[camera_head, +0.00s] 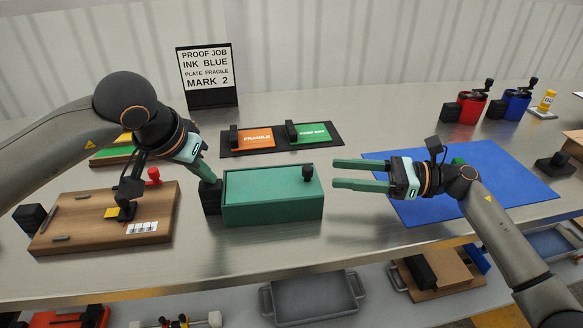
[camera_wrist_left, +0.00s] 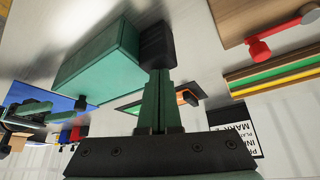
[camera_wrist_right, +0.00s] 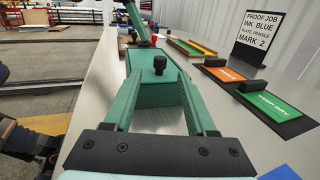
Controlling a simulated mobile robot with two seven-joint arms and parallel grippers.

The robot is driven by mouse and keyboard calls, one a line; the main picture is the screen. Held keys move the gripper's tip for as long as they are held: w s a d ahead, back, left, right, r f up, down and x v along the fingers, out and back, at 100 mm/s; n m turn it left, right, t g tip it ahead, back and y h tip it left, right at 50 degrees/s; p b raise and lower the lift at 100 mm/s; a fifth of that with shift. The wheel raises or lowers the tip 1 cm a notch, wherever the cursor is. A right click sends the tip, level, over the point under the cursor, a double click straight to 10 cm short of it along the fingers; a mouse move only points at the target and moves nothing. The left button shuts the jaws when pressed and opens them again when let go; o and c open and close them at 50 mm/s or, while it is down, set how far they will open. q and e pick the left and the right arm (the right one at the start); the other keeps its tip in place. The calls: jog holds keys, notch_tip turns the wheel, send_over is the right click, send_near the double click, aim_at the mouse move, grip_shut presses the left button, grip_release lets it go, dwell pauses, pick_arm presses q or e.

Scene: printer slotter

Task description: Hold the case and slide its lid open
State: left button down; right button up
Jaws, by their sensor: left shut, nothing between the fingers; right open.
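The green case (camera_head: 270,206) sits on the metal table, with its lid (camera_head: 262,180) on and a black knob (camera_head: 308,172) near the lid's right end. A black block (camera_head: 211,197) is at the case's left end. My left gripper (camera_head: 207,174) is shut, with its fingertips at that block; in the left wrist view the fingers (camera_wrist_left: 157,75) meet in front of the block (camera_wrist_left: 157,46). My right gripper (camera_head: 336,174) is open and empty, just right of the case. In the right wrist view its fingers frame the knob (camera_wrist_right: 160,65), apart from it.
A wooden board (camera_head: 85,222) lies left of the case. Behind it are a tray with orange (camera_head: 256,138) and green (camera_head: 307,133) plates and a sign (camera_head: 207,75). A blue mat (camera_head: 490,186) lies under my right arm. Red and blue containers stand at the back right.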

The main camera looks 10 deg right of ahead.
aim_at(292, 179)
jog(key=x, duration=1)
jog(key=shift+w+a, duration=0.15)
jog(key=shift+a, duration=0.15)
jog(key=shift+c, duration=0.4)
grip_shut()
dwell(0.5)
